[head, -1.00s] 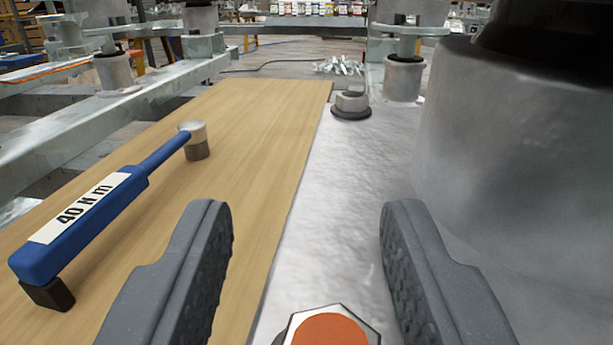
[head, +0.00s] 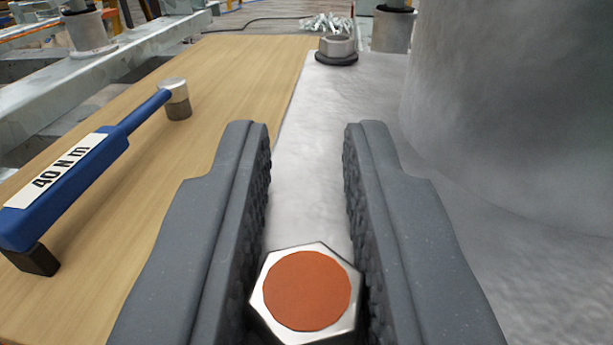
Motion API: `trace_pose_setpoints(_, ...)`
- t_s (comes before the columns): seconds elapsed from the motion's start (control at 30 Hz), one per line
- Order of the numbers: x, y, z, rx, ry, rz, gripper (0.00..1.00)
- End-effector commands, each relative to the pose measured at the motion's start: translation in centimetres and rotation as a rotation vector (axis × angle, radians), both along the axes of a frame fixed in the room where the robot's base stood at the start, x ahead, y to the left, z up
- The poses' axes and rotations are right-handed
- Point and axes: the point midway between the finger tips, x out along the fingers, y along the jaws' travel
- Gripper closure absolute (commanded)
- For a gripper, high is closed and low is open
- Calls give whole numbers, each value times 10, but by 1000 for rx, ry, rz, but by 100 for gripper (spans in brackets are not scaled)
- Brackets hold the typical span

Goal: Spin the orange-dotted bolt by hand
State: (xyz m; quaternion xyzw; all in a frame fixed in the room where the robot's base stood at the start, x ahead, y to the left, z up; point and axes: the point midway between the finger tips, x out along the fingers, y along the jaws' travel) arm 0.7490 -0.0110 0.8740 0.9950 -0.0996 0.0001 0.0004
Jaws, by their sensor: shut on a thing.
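The orange-dotted bolt (head: 307,291) shows at the bottom centre of the head view, a shiny hex head with a round orange dot on top. My gripper (head: 307,135) has one finger on each side of the bolt head. The textured inner pads are close against its left and right corners, and the gripper is shut on it. The bolt's shank and the part below the head are hidden.
A blue torque wrench (head: 75,175) marked 40 N m lies on the wooden board (head: 225,85) at left. Another bolt (head: 337,48) stands farther along the metal plate (head: 310,130). A large grey cylinder (head: 500,110) rises close at right.

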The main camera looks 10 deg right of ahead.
Motion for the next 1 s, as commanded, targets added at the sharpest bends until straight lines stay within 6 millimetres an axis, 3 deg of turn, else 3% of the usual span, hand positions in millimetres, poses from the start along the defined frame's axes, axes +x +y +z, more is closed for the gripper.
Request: trace_pose_setpoints(1.0, -4, -5, 4, -1, 1, -492, 100)
